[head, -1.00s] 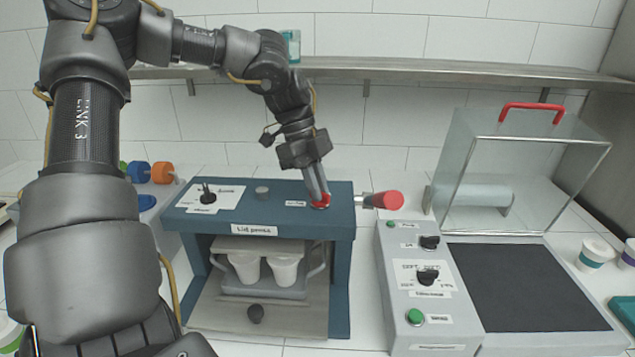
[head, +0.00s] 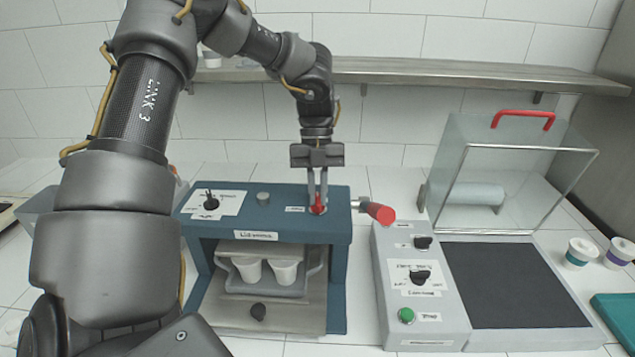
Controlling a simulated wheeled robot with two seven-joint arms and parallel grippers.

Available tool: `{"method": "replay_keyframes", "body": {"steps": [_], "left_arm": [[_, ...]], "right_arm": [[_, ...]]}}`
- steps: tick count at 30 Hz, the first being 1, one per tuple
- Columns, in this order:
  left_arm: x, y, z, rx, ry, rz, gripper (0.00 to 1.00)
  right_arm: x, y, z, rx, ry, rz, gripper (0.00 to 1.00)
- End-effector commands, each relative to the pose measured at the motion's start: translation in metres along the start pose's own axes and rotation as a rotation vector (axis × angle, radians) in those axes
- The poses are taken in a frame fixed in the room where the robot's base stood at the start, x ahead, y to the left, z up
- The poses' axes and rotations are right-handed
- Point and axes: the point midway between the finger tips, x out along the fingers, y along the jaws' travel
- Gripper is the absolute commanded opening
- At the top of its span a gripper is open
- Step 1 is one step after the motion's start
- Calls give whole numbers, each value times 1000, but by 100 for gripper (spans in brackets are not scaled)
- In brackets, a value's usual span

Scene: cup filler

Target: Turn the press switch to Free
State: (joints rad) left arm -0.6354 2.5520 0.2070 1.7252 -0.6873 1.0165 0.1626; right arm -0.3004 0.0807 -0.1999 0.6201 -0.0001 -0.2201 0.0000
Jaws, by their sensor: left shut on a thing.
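The blue-grey lid press (head: 256,237) stands left of centre. On its top right is a small red knob (head: 318,207), with a small white label (head: 295,209) beside it whose text I cannot read. My left gripper (head: 317,199) points straight down with its two fingers closed on the red knob and partly covers it. A black lever switch (head: 211,202) stands on a white label plate at the top left of the press. I cannot read its markings. My right gripper is not in view.
Two white cups (head: 284,271) sit in the press's open front. A red-ended handle (head: 381,213) sticks out right of the press. A grey control box (head: 420,290) with black knobs and a green button stands to the right, next to a glass cover with a red handle (head: 522,115).

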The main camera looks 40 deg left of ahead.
Motion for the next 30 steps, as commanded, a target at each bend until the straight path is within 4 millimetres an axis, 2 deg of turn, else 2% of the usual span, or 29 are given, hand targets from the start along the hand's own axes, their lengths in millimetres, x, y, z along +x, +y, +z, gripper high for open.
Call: {"method": "replay_keyframes", "body": {"steps": [1, 7, 25, 26, 30], "left_arm": [[-6, -1, -1, 21, -3, 7, 0], [-4, -1, 0, 85, -4, 32, 0], [-2, -2, 1, 117, -6, 43, 0], [-2, -2, 1, 116, -7, 43, 15], [-2, -2, 0, 115, -5, 44, 33]], "right_arm": [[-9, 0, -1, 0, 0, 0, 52], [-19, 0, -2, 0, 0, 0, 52], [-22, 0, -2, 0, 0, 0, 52], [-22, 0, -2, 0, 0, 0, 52], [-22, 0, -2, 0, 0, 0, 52]]}}
